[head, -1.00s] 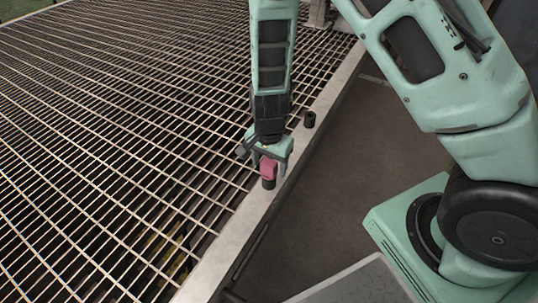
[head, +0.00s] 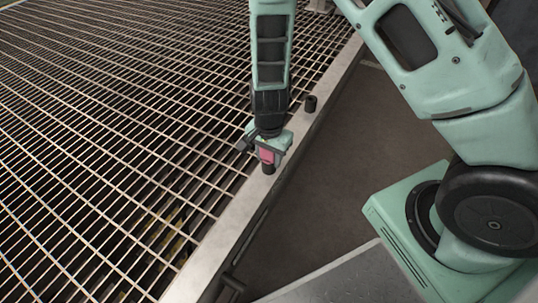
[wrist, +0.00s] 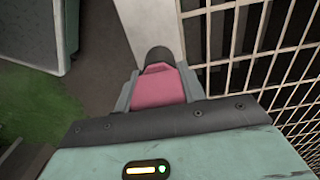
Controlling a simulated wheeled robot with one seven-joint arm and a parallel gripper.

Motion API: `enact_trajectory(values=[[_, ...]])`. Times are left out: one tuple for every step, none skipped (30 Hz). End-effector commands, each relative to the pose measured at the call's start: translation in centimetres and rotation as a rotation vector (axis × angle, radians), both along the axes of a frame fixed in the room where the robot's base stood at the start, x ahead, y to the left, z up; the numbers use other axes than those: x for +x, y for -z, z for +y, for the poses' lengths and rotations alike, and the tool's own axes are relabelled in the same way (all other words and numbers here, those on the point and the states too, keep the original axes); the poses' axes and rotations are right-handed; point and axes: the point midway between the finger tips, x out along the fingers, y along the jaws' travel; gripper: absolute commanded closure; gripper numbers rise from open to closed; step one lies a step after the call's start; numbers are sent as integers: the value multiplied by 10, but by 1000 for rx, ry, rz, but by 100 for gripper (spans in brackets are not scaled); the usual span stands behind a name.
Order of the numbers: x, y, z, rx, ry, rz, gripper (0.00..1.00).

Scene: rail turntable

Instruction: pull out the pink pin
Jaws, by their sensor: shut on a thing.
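The pink pin (head: 267,156) stands at a short dark socket (head: 268,168) on the pale metal rail edge of the grating. My gripper (head: 266,157) is over it from above, shut on the pin's head. In the wrist view the pink pin (wrist: 158,88) sits between the two grey fingers, with the dark round socket (wrist: 160,54) just beyond it. The pin's lower part is hidden, so I cannot tell how deep it sits.
A second dark socket (head: 310,103), with no pin showing, stands farther along the rail edge (head: 216,254). Open grating (head: 100,120) fills the left side. Brown floor (head: 325,190) lies to the right of the rail, below its edge.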

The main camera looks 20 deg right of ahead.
Motion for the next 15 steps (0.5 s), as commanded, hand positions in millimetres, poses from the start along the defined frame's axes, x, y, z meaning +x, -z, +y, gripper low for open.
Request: enact_trajectory(values=[[0, 0, 0, 0, 0, 0, 88], [0, 0, 0, 0, 0, 0, 88], [0, -1, 0, 0, 0, 0, 88], [0, -1, 0, 0, 0, 0, 88], [0, -1, 0, 0, 0, 0, 88], [0, -1, 0, 0, 0, 0, 88], [0, -2, 0, 0, 0, 0, 88], [0, -2, 0, 0, 0, 0, 88], [0, -3, 0, 0, 0, 0, 88], [0, -3, 0, 0, 0, 0, 88], [0, -4, 0, 0, 0, 0, 88], [0, -4, 0, 0, 0, 0, 88], [0, -5, 0, 0, 0, 0, 88], [0, -5, 0, 0, 0, 0, 88], [0, -6, 0, 0, 0, 0, 88]])
